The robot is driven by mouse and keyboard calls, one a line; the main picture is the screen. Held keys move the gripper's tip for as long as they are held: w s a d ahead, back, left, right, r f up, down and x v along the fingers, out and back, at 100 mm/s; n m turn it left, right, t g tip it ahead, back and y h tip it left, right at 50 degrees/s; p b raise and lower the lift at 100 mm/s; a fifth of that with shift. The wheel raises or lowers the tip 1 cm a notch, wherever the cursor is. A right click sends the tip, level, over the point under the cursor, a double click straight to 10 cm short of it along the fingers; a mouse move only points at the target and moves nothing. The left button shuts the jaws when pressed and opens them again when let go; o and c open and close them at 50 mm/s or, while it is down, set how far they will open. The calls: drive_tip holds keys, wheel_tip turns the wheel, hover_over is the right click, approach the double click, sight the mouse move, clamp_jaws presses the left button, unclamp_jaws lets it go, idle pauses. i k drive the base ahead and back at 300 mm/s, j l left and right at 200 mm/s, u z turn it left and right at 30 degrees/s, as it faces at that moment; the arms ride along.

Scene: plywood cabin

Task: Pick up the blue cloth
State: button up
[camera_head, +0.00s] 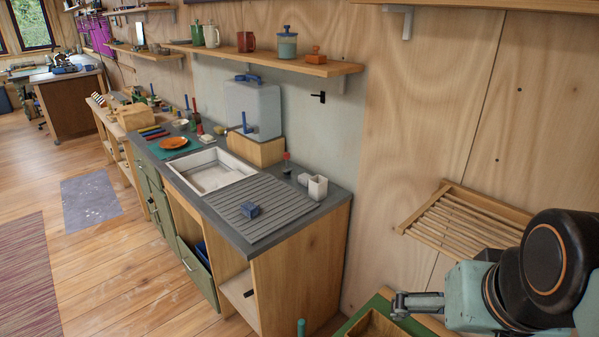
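A small dark blue block-like bundle (250,210) lies on the ridged grey drainboard (285,205) to the right of the sink; I cannot tell whether it is cloth. Something blue (203,249) also shows inside the open green-fronted compartment under the counter, mostly hidden. My gripper (397,305) is at the lower right, to the right of the counter and well apart from both blue things. It is seen from the side and small, so its opening does not show.
The sink (211,170) is set in the grey counter. A blue-grey water container (253,108) stands behind it on a wooden block. White cups (317,188) stand near the counter's right end. A slatted wooden rack (465,222) is on the wall. Open floor (125,255) lies at the left.

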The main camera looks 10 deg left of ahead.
sight(248, 208)
drive_tip(key=u, duration=1.05)
